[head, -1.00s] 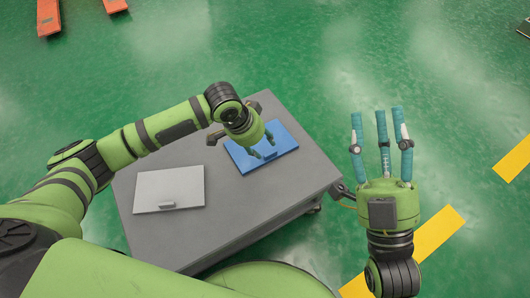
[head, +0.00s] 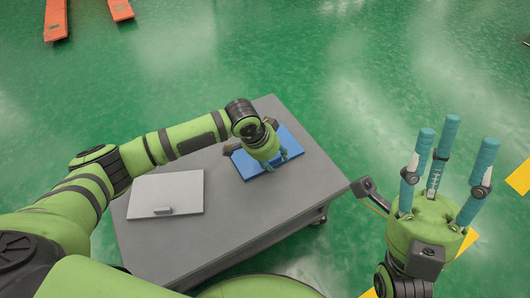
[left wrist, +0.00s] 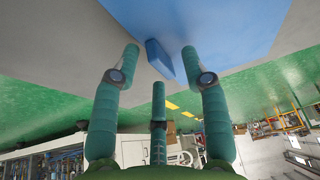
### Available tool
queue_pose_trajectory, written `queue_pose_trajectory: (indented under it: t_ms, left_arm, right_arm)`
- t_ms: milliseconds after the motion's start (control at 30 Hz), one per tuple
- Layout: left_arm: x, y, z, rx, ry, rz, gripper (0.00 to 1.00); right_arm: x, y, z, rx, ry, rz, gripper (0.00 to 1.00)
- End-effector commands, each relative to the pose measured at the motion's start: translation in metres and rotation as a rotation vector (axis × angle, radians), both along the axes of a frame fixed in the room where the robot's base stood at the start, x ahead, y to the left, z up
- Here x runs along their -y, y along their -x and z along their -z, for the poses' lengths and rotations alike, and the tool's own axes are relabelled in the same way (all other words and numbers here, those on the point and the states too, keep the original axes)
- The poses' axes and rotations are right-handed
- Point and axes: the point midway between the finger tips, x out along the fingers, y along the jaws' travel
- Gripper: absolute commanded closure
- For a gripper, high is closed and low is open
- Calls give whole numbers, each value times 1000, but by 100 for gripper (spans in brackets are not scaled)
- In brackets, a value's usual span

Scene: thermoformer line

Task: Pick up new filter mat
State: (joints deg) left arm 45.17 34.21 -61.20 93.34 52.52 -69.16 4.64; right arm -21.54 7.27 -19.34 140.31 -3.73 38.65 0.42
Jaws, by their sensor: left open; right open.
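A flat blue mat (head: 292,143) with a small raised tab lies on the grey cart top. A pale grey mat (head: 180,187) with a similar tab lies left of it. I cannot tell by sight which is new. My left gripper (head: 277,163) is open above the blue mat and hides part of it. In the left wrist view, the blue mat's tab (left wrist: 160,59) stands between the open fingertips (left wrist: 160,62); I see no clear contact. My right gripper (head: 448,155) is open, empty and raised right of the cart.
The grey cart (head: 240,211) has free surface around both mats. Green floor surrounds it, with yellow markings (head: 520,177) at the right. Orange pieces (head: 55,20) lie at the far left. Shelving (left wrist: 40,158) shows in the left wrist view.

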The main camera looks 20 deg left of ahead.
Motion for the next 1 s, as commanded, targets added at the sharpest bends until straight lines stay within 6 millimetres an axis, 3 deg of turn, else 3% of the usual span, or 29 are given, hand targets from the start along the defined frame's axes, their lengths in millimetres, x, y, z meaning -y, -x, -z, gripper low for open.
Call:
queue_pose_trajectory:
  t_ms: [133,233,267,733,867,1000]
  left_arm:
    - [0,0,-1,0,0,0,55]
    - [0,0,-1,0,0,0,95]
    - [0,0,-1,0,0,0,100]
    - [0,0,-6,1,1,0,100]
    - [0,0,-19,1,1,0,100]
    - [0,-1,-46,3,3,0,100]
  right_arm:
    - [0,0,-1,-1,0,0,54]
    - [0,0,-1,-2,1,0,54]
    - [0,0,-1,-2,1,0,54]
    - [-1,-1,-3,-7,5,0,54]
    - [-7,-6,-7,-57,31,-2,54]
    - [-18,-13,-13,-144,82,-7,54]
